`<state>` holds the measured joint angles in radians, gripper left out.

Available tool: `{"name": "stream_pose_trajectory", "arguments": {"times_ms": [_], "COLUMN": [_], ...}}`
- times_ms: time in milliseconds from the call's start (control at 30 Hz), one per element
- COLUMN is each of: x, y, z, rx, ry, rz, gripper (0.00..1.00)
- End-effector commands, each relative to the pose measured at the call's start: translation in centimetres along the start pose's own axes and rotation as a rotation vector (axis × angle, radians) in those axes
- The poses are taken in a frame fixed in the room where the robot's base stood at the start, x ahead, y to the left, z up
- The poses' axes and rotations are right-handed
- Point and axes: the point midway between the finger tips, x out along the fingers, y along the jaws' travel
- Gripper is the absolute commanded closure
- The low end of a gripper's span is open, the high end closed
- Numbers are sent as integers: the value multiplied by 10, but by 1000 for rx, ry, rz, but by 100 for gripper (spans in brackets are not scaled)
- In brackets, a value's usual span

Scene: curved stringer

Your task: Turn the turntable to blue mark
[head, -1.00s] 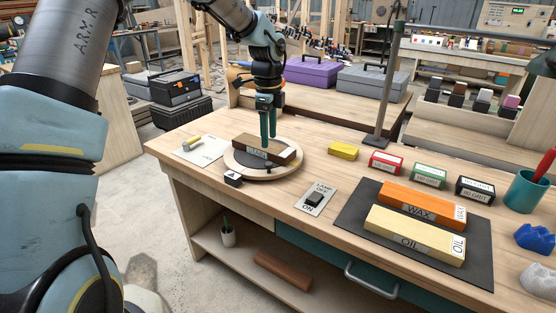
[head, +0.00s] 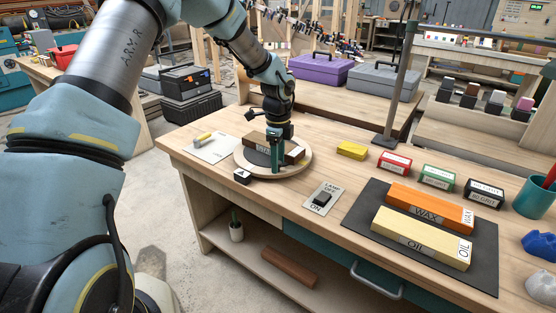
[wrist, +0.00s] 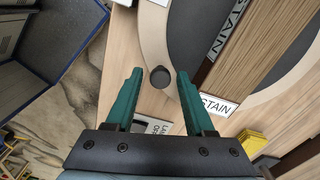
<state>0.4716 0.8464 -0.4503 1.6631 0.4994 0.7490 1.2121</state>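The turntable (head: 305,162) is a round wooden ring with a dark grey centre, on the bench's left part. A brown block (head: 255,139) with STAIN labels lies across it. A small black block with a white triangle (head: 242,175) stands at the turntable's front edge. My gripper (head: 277,169) points down over the front of the turntable. In the wrist view my gripper (wrist: 158,73) is open, and a dark round peg or hole (wrist: 160,77) on the ring shows between its fingertips, not gripped. I see no blue mark; the gripper hides part of the ring.
A lamp switch plate (head: 323,198) lies right of the turntable, and a paper with a marker-like stick (head: 208,145) lies left. A yellow block (head: 352,150), small boxes, and WAX and OIL blocks on a dark mat (head: 362,213) are further right. A lamp post (head: 398,90) stands behind.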

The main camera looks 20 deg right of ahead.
Motion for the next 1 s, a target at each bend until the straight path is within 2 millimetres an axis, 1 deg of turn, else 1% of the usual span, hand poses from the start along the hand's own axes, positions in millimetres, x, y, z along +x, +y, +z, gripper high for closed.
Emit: {"name": "stream_pose_trajectory", "arguments": {"times_ms": [33,400,467,1000], "x": [0,0,0,0], "y": [0,0,0,0], "z": [0,0,0,0], "rx": [0,0,0,0], "ry": [0,0,0,0], "rz": [0,0,0,1], "gripper": [53,95,100,100]}}
